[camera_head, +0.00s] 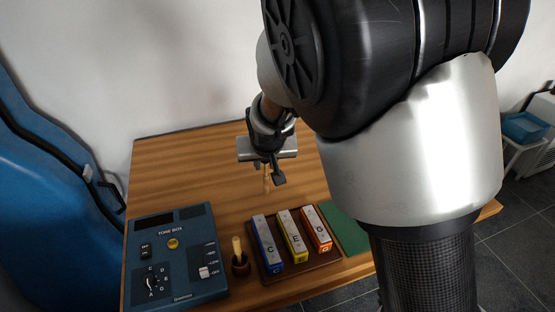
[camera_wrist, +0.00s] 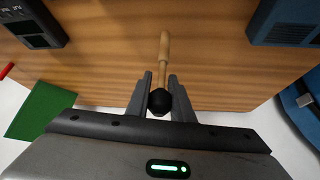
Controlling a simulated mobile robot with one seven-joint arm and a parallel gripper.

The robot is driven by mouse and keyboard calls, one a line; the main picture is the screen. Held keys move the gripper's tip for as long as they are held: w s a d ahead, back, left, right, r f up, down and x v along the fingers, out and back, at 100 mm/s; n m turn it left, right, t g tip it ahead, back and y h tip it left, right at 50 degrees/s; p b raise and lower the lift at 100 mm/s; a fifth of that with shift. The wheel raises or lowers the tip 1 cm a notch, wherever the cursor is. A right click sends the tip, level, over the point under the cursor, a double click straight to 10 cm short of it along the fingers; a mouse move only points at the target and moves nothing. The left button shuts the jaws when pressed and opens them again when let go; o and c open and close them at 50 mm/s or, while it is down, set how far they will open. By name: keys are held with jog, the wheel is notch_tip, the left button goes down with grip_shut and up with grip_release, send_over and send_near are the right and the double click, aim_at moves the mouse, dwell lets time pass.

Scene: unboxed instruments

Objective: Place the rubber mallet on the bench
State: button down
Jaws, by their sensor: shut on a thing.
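The rubber mallet (camera_wrist: 164,58) has a round black head and a pale wooden handle. In the wrist view its head sits between the two fingers of my gripper (camera_wrist: 161,97), which is shut on it, and the handle points away from the gripper. In the head view my gripper (camera_head: 268,168) is over the rear middle of the wooden bench (camera_head: 190,165). The handle (camera_head: 267,183) shows as a thin pale stick below the fingers; the head is hidden there. I cannot tell whether the handle touches the bench.
A blue tone box (camera_head: 180,275) stands at the front left. The bench's rear left is clear.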

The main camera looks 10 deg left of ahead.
aim_at(266, 173)
jog(key=shift+f+b, duration=0.45)
jog(key=shift+f, duration=1.85)
jog(key=shift+f, duration=0.2)
jog(key=c, duration=1.6)
grip_release()
jog(key=shift+r, duration=0.1)
jog(key=shift+o, duration=0.2)
